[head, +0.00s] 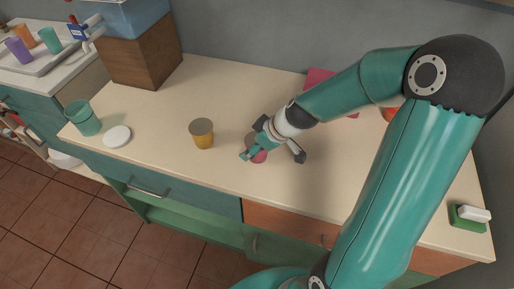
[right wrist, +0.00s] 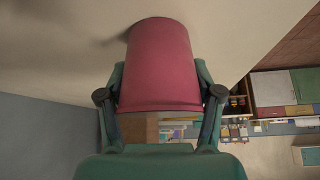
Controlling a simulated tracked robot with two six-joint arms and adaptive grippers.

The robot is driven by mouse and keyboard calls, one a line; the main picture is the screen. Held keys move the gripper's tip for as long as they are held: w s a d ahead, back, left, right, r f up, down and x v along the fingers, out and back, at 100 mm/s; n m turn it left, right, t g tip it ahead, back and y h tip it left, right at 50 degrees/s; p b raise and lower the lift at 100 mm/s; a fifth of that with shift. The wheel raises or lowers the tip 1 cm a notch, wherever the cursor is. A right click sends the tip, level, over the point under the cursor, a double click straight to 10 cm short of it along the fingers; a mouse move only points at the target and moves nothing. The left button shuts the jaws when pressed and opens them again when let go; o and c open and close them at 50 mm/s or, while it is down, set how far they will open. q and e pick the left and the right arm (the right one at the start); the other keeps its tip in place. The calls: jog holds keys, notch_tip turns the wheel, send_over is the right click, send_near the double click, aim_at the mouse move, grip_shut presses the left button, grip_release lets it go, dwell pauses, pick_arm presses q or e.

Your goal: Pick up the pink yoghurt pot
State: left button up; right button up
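The pink yoghurt pot (head: 261,157) is near the middle of the counter, partly hidden by my right gripper (head: 255,150) in the head view. In the right wrist view the pot (right wrist: 160,65) is large and central, between the two fingers of my right gripper (right wrist: 160,75). A finger lies against each side of it, with no clear gap. The pot looks to be at the counter surface; I cannot tell if it is lifted. My left gripper is not in view.
Further left are a white disc (head: 117,136) and a teal cup (head: 84,119). A wooden block (head: 142,60) stands behind. A green-and-white sponge (head: 469,216) lies at the right. Bare counter surrounds the pink pot.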

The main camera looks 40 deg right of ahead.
jog(key=c, duration=0.6)
jog(key=shift+c, duration=0.2)
jog(key=shift+r, duration=0.15)
